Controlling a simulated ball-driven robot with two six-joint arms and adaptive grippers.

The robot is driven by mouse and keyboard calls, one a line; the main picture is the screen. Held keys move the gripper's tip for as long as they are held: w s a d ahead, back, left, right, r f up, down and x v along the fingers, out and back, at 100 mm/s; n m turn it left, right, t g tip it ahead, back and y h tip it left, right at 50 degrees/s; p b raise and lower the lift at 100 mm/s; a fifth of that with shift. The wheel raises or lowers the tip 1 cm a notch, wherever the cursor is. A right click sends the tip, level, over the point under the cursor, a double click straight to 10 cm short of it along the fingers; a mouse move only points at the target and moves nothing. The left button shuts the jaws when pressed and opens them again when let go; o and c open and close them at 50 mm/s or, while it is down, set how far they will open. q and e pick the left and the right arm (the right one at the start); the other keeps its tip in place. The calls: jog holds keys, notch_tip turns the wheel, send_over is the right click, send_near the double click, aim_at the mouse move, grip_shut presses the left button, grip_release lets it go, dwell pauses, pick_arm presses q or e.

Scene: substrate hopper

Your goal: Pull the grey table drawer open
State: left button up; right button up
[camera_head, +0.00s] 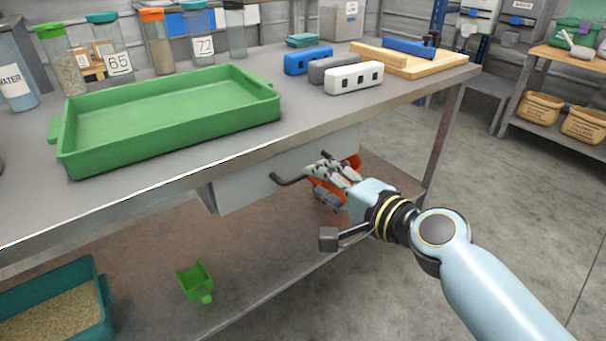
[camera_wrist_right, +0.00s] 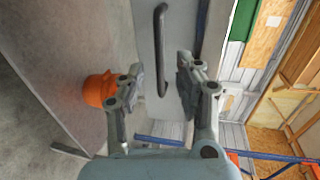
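The grey drawer (camera_head: 243,186) hangs under the metal table's top, its front close below the table edge, and looks shut. Its dark bar handle (camera_head: 288,180) runs across the front. My right gripper (camera_head: 330,172) is at the handle's right part and covers some of it. In the right wrist view the drawer front (camera_wrist_right: 180,22) fills the upper middle. The handle (camera_wrist_right: 161,50) stands between the two spread fingers of my right gripper (camera_wrist_right: 160,80), seemingly just ahead of the tips. No contact is visible. My left gripper is not in view.
A green tray (camera_head: 165,120) and several blocks stand on the table (camera_head: 310,112). An orange container (camera_head: 328,196) sits below, behind my right gripper; it also shows in the right wrist view (camera_wrist_right: 98,89). A green scoop (camera_head: 196,281) and a teal bin (camera_head: 104,290) are below left.

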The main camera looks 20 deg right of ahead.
jog(key=x, duration=0.5)
jog(key=shift+b, duration=0.35)
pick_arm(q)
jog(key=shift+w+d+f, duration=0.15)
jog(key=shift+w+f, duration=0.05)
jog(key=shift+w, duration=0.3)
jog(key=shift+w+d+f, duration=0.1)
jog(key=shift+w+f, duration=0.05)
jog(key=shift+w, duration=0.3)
pick_arm(e)
jog(key=shift+w, duration=0.1)
jog(key=c, duration=0.7)
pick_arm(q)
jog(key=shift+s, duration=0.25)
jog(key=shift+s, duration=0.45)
